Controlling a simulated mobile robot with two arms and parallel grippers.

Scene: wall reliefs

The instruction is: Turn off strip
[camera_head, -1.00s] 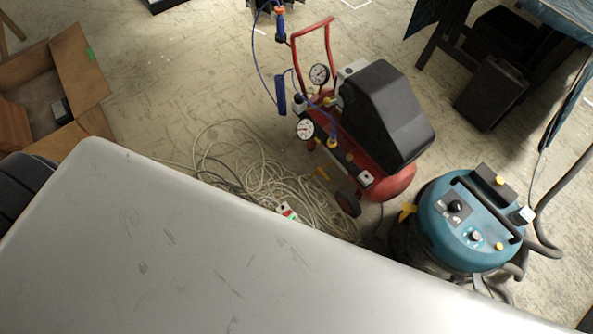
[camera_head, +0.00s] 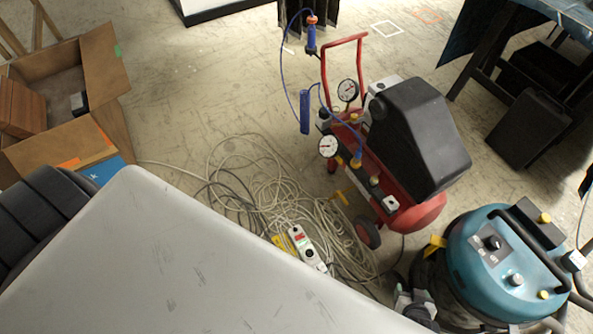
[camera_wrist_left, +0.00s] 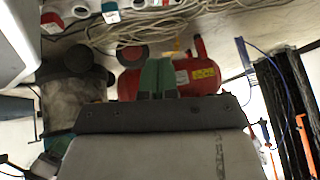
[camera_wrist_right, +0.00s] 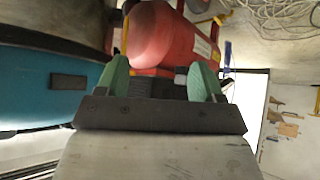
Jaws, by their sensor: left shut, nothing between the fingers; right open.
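The power strip (camera_head: 306,248) is a white bar with a red switch, lying on the floor in the head view. It lies among tangled cables, just past the edge of my grey body. Whether the switch is on or off is too small to tell. My right gripper (camera_wrist_right: 159,80) is open and empty, its green fingers apart, in front of the red tank. In the head view my right gripper (camera_head: 416,300) shows partly, low beside the vacuum and right of the strip. My left gripper (camera_wrist_left: 157,78) is shut and empty in the left wrist view; I cannot find it in the head view.
Pale cables (camera_head: 240,180) tangle around the strip. A red and black compressor (camera_head: 410,140) stands right of it, and a teal vacuum (camera_head: 500,265) stands lower right. An open cardboard box (camera_head: 105,65) is at the left. The floor (camera_head: 220,80) beyond the cables is clear.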

